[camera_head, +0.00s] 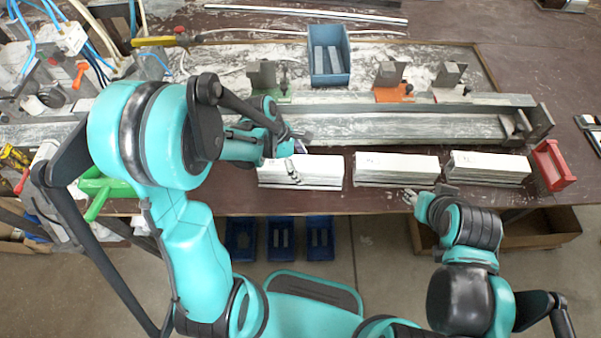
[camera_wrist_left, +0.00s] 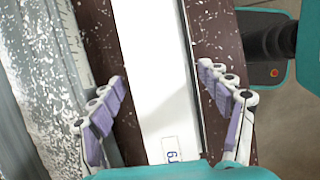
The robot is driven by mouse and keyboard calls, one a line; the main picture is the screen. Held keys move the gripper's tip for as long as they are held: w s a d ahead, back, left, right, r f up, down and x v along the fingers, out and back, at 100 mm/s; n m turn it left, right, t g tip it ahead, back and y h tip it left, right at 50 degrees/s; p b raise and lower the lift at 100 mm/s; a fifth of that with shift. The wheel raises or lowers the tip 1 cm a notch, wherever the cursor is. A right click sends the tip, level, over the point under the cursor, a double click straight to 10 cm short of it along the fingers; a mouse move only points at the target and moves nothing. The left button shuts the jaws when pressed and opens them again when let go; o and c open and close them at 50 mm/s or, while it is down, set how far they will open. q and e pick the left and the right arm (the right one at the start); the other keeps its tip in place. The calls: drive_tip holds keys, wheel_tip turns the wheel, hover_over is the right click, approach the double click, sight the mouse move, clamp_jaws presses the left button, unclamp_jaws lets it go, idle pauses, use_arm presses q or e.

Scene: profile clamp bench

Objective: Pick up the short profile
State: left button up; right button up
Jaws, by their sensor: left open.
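A white profile (camera_wrist_left: 158,70) with a small printed label lies lengthwise between the fingers of my left gripper (camera_wrist_left: 165,95) in the left wrist view. The gripper is open, with purple-padded fingers on either side, apart from the profile. In the head view my left gripper (camera_head: 292,152) is over the left end stack of white profiles (camera_head: 318,172), partly hidden by my arm. Two more stacks, a middle one (camera_head: 396,170) and a right one (camera_head: 489,167), lie in the same row. I cannot tell which is the short profile. My right gripper (camera_head: 428,194) is near the table's front edge; its jaws are unclear.
A long metal channel (camera_head: 420,128) runs behind the stacks, with clamps along its back. A blue bin (camera_head: 329,55) holding grey pieces stands behind it. A red block (camera_head: 553,165) stands right of the stacks. Hoses and tools crowd the left.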

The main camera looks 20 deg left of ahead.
use_arm(q)
drive_tip(key=c, duration=1.6)
drive_tip(key=shift+o, duration=0.2)
drive_tip(key=shift+r, duration=0.1)
